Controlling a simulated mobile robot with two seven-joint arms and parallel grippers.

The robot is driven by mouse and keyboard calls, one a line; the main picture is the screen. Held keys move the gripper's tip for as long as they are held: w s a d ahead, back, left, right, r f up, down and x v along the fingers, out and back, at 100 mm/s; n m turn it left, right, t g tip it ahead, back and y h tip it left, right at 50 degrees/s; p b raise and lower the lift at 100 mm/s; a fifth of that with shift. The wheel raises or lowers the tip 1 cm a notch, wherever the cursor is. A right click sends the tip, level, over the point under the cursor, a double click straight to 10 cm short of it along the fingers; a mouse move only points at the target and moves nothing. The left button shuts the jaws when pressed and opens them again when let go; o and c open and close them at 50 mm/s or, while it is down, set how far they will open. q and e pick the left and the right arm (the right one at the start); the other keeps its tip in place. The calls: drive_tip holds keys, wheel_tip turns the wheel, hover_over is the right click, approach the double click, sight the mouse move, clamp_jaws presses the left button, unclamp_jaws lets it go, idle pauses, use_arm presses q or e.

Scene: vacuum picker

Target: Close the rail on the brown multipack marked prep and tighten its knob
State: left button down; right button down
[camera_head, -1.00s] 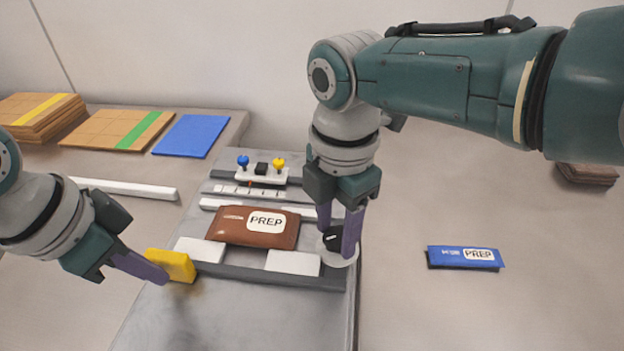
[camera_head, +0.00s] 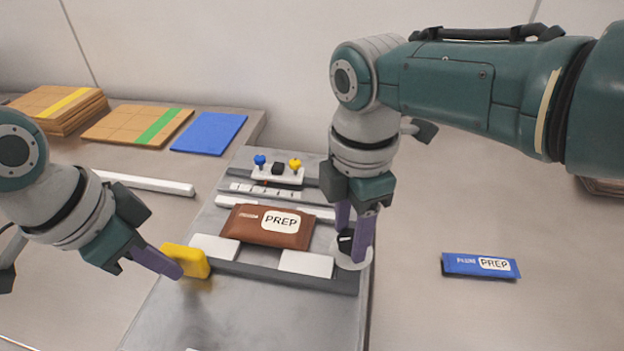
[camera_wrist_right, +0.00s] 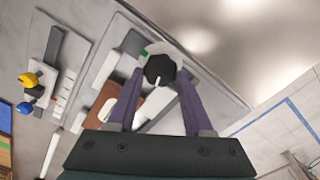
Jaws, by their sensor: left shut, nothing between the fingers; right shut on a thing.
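The brown multipack (camera_head: 262,229) marked PREP lies on the grey fixture between white rail pieces; it shows partly in the right wrist view (camera_wrist_right: 104,100). Two white pads (camera_head: 306,263) lie along its front edge. The black knob (camera_head: 345,242) with a white mark sits on a round white base at the fixture's right end; it also shows in the right wrist view (camera_wrist_right: 160,70). My right gripper (camera_head: 352,240) is shut on the knob from above. My left gripper (camera_head: 176,272) is shut and empty, its fingers against the yellow block (camera_head: 190,261) at the fixture's left end.
A blue PREP pack (camera_head: 481,265) lies right of the fixture. Cardboard sheets (camera_head: 137,124) and a blue sheet (camera_head: 208,133) lie at back left.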

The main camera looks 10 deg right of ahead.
use_arm(q)
drive_tip(key=shift+w+r, duration=0.1)
use_arm(e)
drive_tip(key=m, duration=0.5)
drive_tip(key=shift+m, duration=0.3)
drive_tip(key=m, duration=0.5)
drive_tip(key=shift+w, duration=0.15)
drive_tip(key=m, duration=0.5)
drive_tip(key=shift+d+m, duration=0.1)
drive_tip(key=shift+m, duration=0.3)
use_arm(q)
drive_tip(key=shift+d, duration=0.1)
use_arm(e)
drive_tip(key=m, duration=0.5)
drive_tip(key=shift+d, duration=0.1)
drive_tip(key=shift+m, duration=0.3)
drive_tip(key=c, duration=0.6)
unclamp_jaws()
drive_tip(key=o, duration=0.3)
